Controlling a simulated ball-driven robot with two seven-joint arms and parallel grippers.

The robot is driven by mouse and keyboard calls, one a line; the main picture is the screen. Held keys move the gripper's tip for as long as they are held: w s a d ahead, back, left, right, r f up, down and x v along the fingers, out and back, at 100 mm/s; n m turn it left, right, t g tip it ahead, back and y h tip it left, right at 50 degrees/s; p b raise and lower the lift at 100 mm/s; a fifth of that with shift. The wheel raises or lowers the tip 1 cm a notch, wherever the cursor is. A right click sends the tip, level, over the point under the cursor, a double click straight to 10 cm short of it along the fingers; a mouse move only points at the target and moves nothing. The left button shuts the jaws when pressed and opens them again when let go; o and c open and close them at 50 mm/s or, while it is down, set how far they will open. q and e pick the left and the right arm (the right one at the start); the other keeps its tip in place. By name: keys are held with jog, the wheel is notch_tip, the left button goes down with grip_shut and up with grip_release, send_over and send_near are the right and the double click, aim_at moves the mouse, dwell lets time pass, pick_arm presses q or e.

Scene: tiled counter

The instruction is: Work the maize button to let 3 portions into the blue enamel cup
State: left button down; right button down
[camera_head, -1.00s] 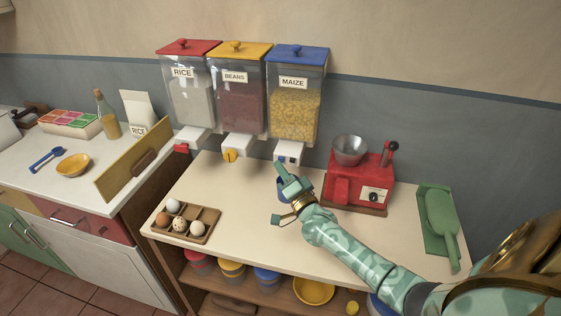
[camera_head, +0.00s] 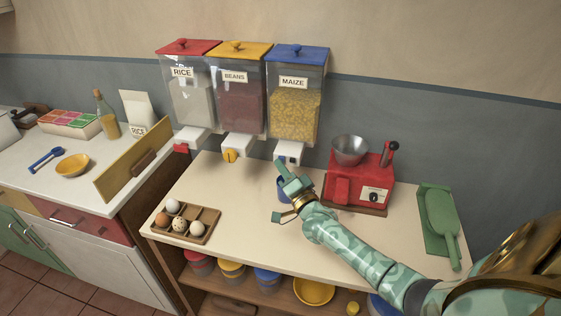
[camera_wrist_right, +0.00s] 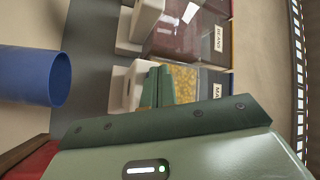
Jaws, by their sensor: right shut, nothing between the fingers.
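The maize dispenser (camera_head: 293,112) is the clear bin with the blue lid, partly full of yellow grain. Its white outlet block (camera_head: 290,150) carries a small blue button (camera_head: 282,158). My right gripper (camera_head: 281,166) is shut and empty, its tips just below and in front of the button; I cannot tell whether they touch it. The wrist view shows the closed fingers (camera_wrist_right: 158,72) in front of the maize bin and beside its white outlet. The blue cup (camera_head: 283,192) stands under the outlet, mostly hidden behind my gripper; it shows at left in the wrist view (camera_wrist_right: 34,76). My left gripper is out of view.
Rice (camera_head: 193,100) and beans (camera_head: 237,103) dispensers stand left of the maize. A red mill (camera_head: 358,183) is close to the right of my gripper. An egg tray (camera_head: 186,222) and a green scoop (camera_head: 441,218) lie further out.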

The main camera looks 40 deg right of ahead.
jog(key=shift+w+d, duration=0.15)
dwell(0.3)
jog(key=shift+s+a+p, duration=0.55)
jog(key=shift+s+a, duration=0.1)
jog(key=shift+a, duration=0.05)
jog(key=s+a+p, duration=0.2)
jog(key=s+a, duration=0.1)
jog(key=shift+s+a+p, duration=0.1)
jog(key=shift+a+p, duration=0.2)
jog(key=shift+a, duration=0.1)
